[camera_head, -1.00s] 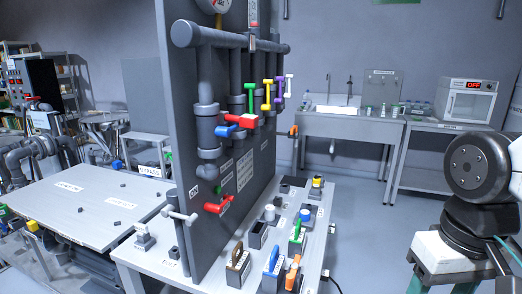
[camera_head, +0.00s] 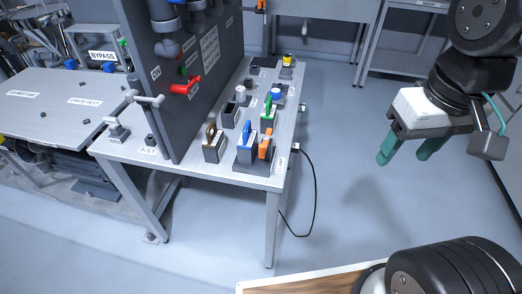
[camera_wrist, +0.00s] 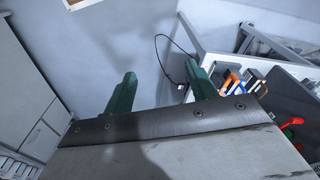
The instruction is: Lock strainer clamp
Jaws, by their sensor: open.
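I cannot tell for sure which part is the strainer clamp. A block with an orange lever (camera_head: 265,146) stands at the front right corner of the grey bench (camera_head: 190,155), beside a small label (camera_head: 281,163) too small to read surely. A blue-handled block (camera_head: 246,142) stands just left of it and a green-handled one (camera_head: 267,112) behind it. My gripper (camera_head: 406,153) is open and empty, over the floor to the right of the bench, apart from everything. In the wrist view, its green fingers (camera_wrist: 160,78) are spread, with the orange lever (camera_wrist: 252,84) beyond them at right.
A dark upright panel (camera_head: 190,90) with a red valve handle (camera_head: 186,87) rises from the bench. A white-knobbed handle (camera_head: 150,100) sticks out from its front edge. A black cable (camera_head: 312,190) hangs off the bench's right side. Floor between bench and gripper is clear.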

